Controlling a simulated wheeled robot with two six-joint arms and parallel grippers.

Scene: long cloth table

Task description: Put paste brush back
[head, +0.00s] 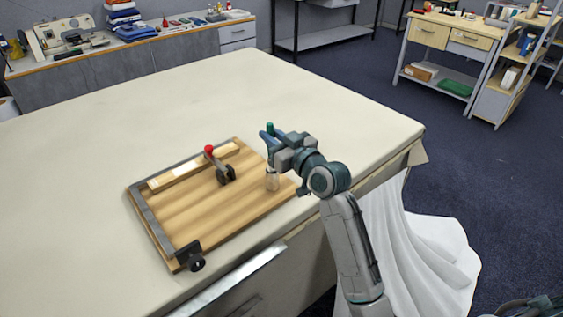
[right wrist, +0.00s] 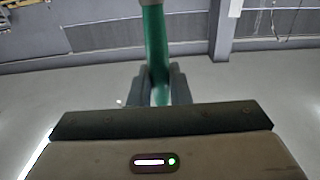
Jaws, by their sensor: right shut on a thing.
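My right gripper (head: 268,138) is shut on the green handle of the paste brush (head: 270,127). The handle stands roughly upright, its top just above the fingers. In the right wrist view the green handle (right wrist: 155,45) runs up from between the two fingers (right wrist: 160,85). My left gripper is not in view.
The wooden board (head: 200,215) has a metal edge bar, a red-knobbed clamp (head: 225,174), a pale strip (head: 190,167) and a dark clamp with a knob (head: 190,255). The cream cloth table (head: 330,115) is clear behind and left. White cloth (head: 410,240) hangs off the right side.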

